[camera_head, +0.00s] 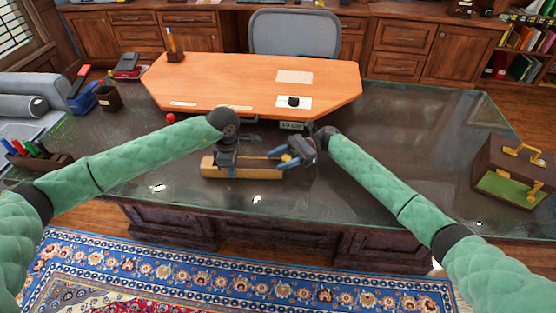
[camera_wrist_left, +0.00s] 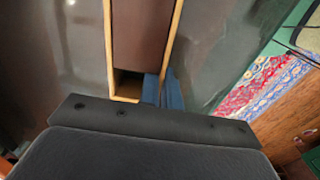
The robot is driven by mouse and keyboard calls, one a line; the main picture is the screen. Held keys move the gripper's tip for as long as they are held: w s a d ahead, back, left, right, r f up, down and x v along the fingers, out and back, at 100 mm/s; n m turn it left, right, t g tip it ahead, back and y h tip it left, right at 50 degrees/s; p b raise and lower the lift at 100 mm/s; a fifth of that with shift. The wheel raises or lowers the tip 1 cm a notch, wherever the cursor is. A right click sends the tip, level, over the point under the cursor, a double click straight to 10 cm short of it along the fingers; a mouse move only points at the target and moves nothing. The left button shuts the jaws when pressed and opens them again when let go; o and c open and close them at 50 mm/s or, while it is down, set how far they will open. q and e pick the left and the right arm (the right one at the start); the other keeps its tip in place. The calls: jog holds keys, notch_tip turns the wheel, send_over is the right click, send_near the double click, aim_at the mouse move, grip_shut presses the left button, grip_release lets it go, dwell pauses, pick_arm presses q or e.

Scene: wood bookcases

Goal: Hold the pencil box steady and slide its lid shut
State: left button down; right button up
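The pencil box (camera_head: 240,173) is a long, light wooden box lying on the dark desk. In the left wrist view, its brown lid (camera_wrist_left: 140,35) covers most of the top and runs out of the picture. A dark open gap (camera_wrist_left: 127,84) shows at the box's end nearest my left gripper. My left gripper (camera_head: 227,165) has its blue fingers (camera_wrist_left: 162,92) on either side of one long wall, one inside the gap and one outside. My right gripper (camera_head: 284,156) is at the box's right end with blue fingertips toward it. Whether it touches the lid or is open is unclear.
An orange-brown board (camera_head: 230,78) with papers lies behind the box. A pen holder (camera_head: 40,160) stands at the left, and a brown case with gold fittings (camera_head: 505,170) at the right. The desk (camera_head: 400,130) is clear between the box and the case.

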pick_arm(q)
jog(key=shift+a, duration=0.2)
pick_arm(e)
jog(key=shift+v, duration=2.85)
pick_arm(q)
jog(key=shift+w, duration=0.1)
pick_arm(e)
jog(key=shift+v, duration=3.45)
jog(key=v, duration=1.2)
jog(key=shift+f, duration=0.1)
pick_arm(q)
jog(key=c, duration=1.5)
grip_release()
jog(key=shift+c, duration=0.2)
jog(key=shift+r, duration=0.1)
